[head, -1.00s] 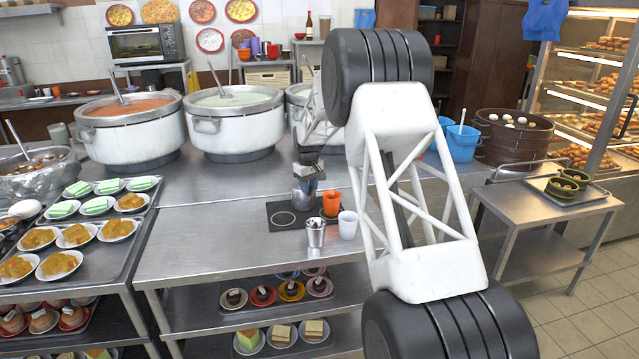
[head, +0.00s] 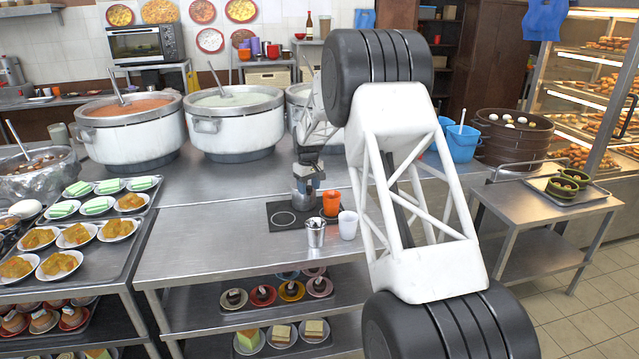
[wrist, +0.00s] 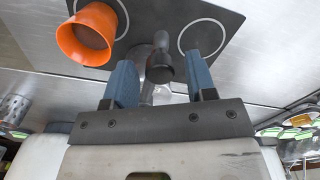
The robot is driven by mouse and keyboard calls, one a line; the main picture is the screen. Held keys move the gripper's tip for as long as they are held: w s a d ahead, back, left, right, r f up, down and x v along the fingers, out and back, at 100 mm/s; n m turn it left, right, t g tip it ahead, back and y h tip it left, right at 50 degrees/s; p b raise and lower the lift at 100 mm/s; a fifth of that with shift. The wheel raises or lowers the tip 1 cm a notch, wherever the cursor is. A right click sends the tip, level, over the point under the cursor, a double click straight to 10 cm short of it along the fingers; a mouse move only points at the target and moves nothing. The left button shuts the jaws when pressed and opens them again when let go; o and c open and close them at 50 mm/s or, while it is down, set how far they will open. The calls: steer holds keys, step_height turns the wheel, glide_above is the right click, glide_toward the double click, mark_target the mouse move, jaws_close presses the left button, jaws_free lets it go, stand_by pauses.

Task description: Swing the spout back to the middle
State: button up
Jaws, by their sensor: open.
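A small metal pot (head: 303,199) stands on the black two-ring hob (head: 282,219) on the steel counter. My gripper (head: 308,180) is over it, partly covering it in the head view. In the wrist view my gripper (wrist: 161,77) is open, with one blue-grey finger on each side of a dark, round-ended handle (wrist: 162,66). The handle sits between the fingers with gaps showing on both sides. Grey metal of the pot shows just left of and below the handle. I cannot make out a spout; which way it points is hidden.
An orange cup (head: 331,204) stands on the hob's right side, close to the pot. A metal cup (head: 315,233) and a white cup (head: 348,225) stand in front. Large stockpots (head: 236,123) stand behind.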

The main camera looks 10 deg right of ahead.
steer(key=shift+r, duration=0.1)
steer(key=shift+r, duration=3.4)
steer(key=shift+s+r, duration=0.2)
steer(key=shift+r, duration=0.05)
steer(key=s+r+m, duration=0.1)
steer(key=s+r, duration=0.4)
steer(key=s, duration=0.6)
steer(key=s+r+m+t, duration=0.1)
steer(key=s+r, duration=0.5)
steer(key=s, duration=0.5)
steer(key=s+r+m, duration=0.1)
steer(key=s+r, duration=0.4)
steer(key=s, duration=0.6)
steer(key=s+f+m, duration=0.1)
steer(key=s+f, duration=0.2)
steer(key=s, duration=1.4)
steer(key=s+f+m+t, duration=0.1)
steer(key=s+f, duration=0.2)
steer(key=s, duration=1.5)
steer(key=shift+a+t, duration=0.3)
